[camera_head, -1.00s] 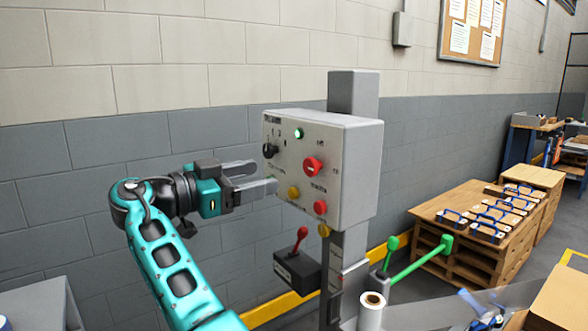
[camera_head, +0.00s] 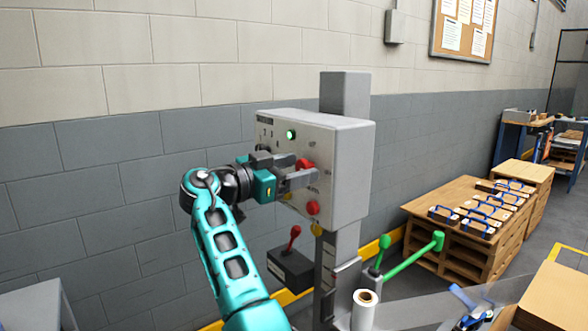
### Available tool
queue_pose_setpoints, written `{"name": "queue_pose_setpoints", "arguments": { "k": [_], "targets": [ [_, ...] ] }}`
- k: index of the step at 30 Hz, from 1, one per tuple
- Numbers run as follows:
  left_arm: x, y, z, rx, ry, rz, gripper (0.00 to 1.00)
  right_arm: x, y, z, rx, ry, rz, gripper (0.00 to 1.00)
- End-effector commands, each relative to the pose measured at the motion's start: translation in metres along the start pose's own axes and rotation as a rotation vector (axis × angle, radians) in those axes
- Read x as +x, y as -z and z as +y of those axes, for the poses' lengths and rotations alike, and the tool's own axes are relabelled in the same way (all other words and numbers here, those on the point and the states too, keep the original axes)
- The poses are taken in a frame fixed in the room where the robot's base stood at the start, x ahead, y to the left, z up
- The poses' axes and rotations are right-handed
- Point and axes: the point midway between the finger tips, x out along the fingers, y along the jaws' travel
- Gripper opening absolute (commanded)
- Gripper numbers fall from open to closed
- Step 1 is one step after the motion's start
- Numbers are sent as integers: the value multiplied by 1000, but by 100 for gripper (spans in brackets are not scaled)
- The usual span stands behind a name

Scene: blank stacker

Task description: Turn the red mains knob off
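The knob's pointer direction is hidden. A green lamp (camera_head: 291,135) is lit on the box, above the knob.
A red button (camera_head: 312,208) sits below the knob; the black and yellow controls are mostly hidden. A red-handled lever box (camera_head: 290,264) and green levers (camera_head: 415,258) are lower down. A paper roll (camera_head: 364,308) stands below. Pallets with blue-handled parts (camera_head: 466,220) are to the right.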

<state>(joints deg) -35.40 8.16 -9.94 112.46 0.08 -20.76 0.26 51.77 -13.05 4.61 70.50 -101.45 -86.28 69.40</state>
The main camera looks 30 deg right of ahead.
Motion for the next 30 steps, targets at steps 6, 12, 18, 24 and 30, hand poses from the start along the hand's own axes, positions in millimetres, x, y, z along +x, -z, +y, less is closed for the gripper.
{"name": "queue_pose_setpoints", "arguments": {
  "k": [6, 12, 18, 24, 30],
  "targets": [
    [0, -1, -1, 2, 0, -3, 0, 0, 0, 0, 0, 0, 0, 44],
    [0, 0, -1, 2, 0, -2, 0, 0, 0, 0, 0, 0, 0, 25],
    [-1, 2, -1, 2, 0, 2, 0, -1, 0, 0, 0, 0, 0, 11],
    [-1, 3, 0, 2, 0, 2, 0, -1, 0, 0, -23, 0, 0, 11],
    [-2, 4, -1, 3, 0, 4, 0, 0, 1, 0, -113, -1, 1, 11]
  ]
}}
